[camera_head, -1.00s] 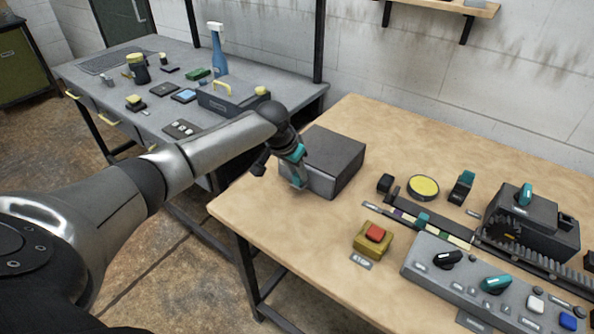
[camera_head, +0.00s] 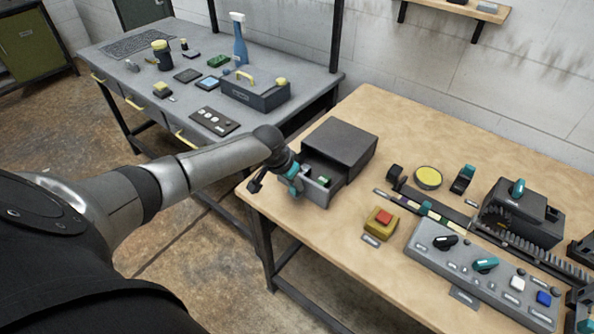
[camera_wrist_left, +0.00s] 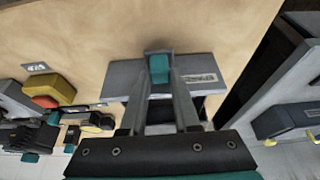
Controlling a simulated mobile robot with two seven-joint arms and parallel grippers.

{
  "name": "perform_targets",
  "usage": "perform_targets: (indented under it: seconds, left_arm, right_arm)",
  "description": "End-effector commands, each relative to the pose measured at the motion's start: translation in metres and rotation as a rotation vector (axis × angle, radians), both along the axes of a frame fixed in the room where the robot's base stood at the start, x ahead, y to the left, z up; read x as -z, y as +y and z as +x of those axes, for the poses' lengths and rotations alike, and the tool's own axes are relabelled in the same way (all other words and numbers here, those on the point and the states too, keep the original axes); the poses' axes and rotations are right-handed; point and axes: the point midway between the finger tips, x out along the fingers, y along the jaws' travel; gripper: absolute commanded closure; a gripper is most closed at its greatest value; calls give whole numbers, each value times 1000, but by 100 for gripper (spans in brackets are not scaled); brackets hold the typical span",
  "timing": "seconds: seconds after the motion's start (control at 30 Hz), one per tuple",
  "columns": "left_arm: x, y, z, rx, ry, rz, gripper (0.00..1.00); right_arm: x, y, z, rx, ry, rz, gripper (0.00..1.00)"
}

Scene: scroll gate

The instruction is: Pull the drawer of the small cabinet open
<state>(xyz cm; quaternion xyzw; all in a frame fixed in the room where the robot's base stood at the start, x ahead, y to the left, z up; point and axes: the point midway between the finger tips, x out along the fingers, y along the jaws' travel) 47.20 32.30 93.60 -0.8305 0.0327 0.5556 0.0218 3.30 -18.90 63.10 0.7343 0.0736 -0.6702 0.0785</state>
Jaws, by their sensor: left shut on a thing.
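The small cabinet (camera_head: 345,141) is a dark grey box on the wooden table. Its drawer (camera_head: 322,188) stands partly out toward the front left, and a small green item (camera_head: 323,181) shows inside. My left gripper (camera_head: 295,184) is at the drawer front and is shut on the drawer's handle. In the left wrist view the fingers (camera_wrist_left: 159,84) close on the teal handle (camera_wrist_left: 160,69) in the middle of the grey drawer front (camera_wrist_left: 196,68), which bears a label. The gripper and arm hide part of the drawer front. My right gripper is not in view.
On the wooden table (camera_head: 410,120) are a yellow box with a red button (camera_head: 381,221), a grey control panel (camera_head: 480,275) and a dark rack machine (camera_head: 522,213). A grey bench (camera_head: 130,85) with a toolbox (camera_head: 255,93) stands behind left. An open gap lies between the tables.

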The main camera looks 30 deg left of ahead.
Motion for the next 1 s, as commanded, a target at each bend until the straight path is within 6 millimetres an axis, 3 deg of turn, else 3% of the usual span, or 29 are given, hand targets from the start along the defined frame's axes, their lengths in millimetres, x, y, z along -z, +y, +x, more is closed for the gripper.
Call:
perform_targets:
  seconds: [0.37,0.4,0.63,1.0]
  left_arm:
    - [0,0,-2,-1,0,0,100]
    - [0,0,-2,0,-1,0,68]
    - [0,0,-1,0,-1,0,42]
    - [-4,0,-2,0,-2,0,40]
  right_arm:
    - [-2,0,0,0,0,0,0]
    - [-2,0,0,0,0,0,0]
    - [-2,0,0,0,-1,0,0]
    - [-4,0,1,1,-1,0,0]
